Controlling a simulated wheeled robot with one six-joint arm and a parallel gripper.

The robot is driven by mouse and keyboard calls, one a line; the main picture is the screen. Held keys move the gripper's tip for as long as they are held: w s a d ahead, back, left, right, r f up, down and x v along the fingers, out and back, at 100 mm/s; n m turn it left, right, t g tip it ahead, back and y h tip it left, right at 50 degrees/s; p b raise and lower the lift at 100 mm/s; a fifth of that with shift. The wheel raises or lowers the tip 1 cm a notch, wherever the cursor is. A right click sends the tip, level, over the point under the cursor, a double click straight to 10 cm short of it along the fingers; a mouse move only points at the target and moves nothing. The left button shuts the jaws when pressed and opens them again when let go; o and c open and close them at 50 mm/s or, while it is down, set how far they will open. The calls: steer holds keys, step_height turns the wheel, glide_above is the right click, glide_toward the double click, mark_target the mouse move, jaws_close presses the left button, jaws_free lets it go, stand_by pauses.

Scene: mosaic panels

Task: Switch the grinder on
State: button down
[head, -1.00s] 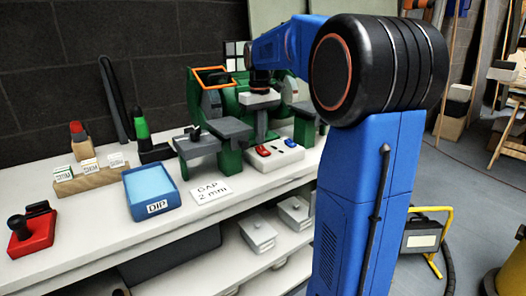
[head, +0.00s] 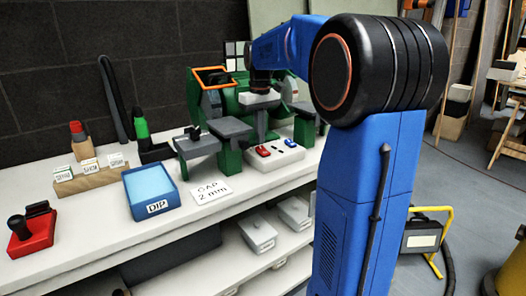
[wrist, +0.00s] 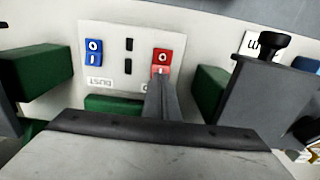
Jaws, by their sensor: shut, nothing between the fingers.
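The green grinder (head: 232,101) stands on the bench against the dark wall, partly hidden by my arm. In front of it a white switch box (head: 287,159) carries a red switch (head: 263,151) and a blue switch (head: 284,143). In the wrist view the blue switch (wrist: 93,51), beside the word DUST, is left and the red switch (wrist: 162,56) is right, both marked O and I. My gripper (wrist: 158,78) is shut and empty, its tips at the red switch's I end. I cannot tell whether they touch it. In the head view the fingertips are hard to make out.
Grey tool rests (head: 230,128) on green posts stand close beside the gripper. A blue DIP tray (head: 150,183), a GAP 2 mm card (head: 211,190) and a red block with a black knob (head: 31,230) lie left on the bench.

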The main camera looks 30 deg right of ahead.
mark_target(260, 147)
steer(key=shift+f, duration=0.95)
stand_by(0.9)
step_height(260, 147, up, 7)
stand_by(1.0)
stand_by(0.5)
